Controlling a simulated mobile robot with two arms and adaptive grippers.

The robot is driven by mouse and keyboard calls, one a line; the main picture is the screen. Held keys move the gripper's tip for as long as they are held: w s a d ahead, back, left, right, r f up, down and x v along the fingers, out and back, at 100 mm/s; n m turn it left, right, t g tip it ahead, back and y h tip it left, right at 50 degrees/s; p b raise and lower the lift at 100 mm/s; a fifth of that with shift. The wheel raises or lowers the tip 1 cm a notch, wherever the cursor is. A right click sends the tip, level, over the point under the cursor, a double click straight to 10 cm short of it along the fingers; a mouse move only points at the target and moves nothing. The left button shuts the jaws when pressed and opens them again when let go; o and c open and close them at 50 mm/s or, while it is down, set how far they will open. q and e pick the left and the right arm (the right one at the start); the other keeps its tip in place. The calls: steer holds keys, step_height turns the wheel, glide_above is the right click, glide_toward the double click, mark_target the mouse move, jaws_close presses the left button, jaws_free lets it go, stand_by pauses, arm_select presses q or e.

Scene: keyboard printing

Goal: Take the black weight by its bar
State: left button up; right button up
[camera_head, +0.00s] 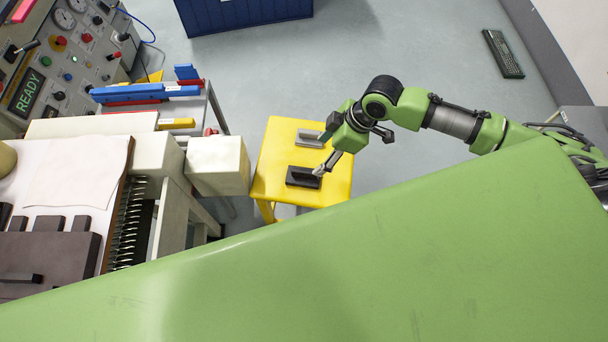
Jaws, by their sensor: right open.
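The black weight (300,177) lies on the yellow stool (335,190). My right gripper (320,172) is open, with its fingertips at the right end of the black weight. From this view I cannot tell whether the fingers are around its bar, touching it or just above it. My right arm comes in from the right and its wrist is above the stool's right side. My left gripper is not in view.
A grey weight-like block (309,138) lies on the stool behind the black one. A cream machine block (217,166) stands close to the stool's left. A control panel (60,50) is at upper left, and a keyboard (503,54) lies on the open floor at upper right.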

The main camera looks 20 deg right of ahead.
mark_target(302, 170)
steer(key=x, duration=0.8)
steer(key=shift+s+x, duration=0.15)
steer(key=shift+x, duration=1.25)
steer(key=shift+s+x, duration=0.1)
steer(key=shift+x, duration=1.25)
steer(key=shift+a, duration=0.1)
steer(key=c, duration=1.4)
steer(key=shift+w+a+r, duration=0.1)
steer(key=shift+w+r, duration=0.05)
steer(key=shift+c, duration=0.8)
steer(key=shift+r, duration=0.15)
steer(key=shift+r, duration=0.6)
steer(key=s+d+r, duration=0.4)
steer(key=s+r, duration=0.7)
steer(key=s, duration=0.2)
steer(key=shift+s+r, duration=0.25)
steer(key=shift+s, duration=0.05)
